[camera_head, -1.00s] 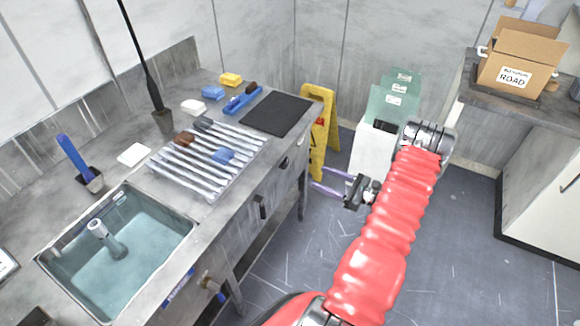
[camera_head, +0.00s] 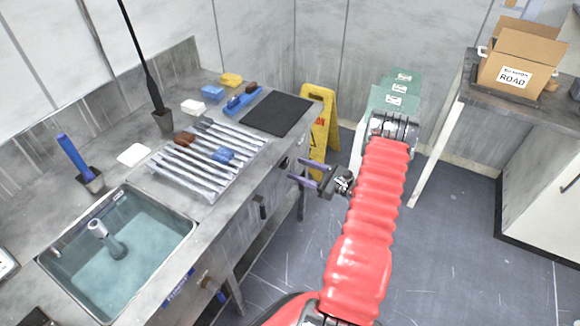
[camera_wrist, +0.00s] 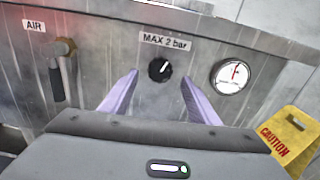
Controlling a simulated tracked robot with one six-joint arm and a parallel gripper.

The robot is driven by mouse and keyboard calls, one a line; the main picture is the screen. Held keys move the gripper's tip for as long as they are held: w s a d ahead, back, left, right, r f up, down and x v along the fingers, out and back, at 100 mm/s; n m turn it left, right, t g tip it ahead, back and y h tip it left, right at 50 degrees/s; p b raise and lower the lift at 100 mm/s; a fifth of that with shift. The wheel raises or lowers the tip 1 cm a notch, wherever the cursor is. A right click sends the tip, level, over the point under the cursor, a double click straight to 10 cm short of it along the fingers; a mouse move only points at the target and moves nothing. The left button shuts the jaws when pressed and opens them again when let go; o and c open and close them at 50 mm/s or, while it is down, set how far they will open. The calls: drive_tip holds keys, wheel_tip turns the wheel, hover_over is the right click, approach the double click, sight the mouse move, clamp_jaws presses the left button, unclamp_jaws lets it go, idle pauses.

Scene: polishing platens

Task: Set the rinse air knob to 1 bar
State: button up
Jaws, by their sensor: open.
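The rinse air knob (camera_wrist: 159,69) is a round black knob with a white pointer mark, below a "MAX 2 bar" label (camera_wrist: 165,42) in the wrist view. Its pointer tilts slightly right of straight up. A round white gauge (camera_wrist: 230,76) with a red needle sits to its right. In the head view the knob (camera_head: 284,162) is a small dark spot on the bench's front panel. My gripper (camera_head: 298,172) is open and empty in front of the panel. In the wrist view its two purple fingers (camera_wrist: 160,97) stand apart, left and right below the knob, not touching it.
A lever valve (camera_wrist: 58,70) under an "AIR" label is left of the knob. A yellow caution sign (camera_head: 322,130) stands beyond the bench end, close to my gripper. The bench (camera_head: 225,215) holds a sink and a slatted rack. Open floor (camera_head: 460,250) lies to the right.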

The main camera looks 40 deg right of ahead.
sight(287, 164)
drive_tip(key=shift+x, duration=2.2)
drive_tip(key=c, duration=1)
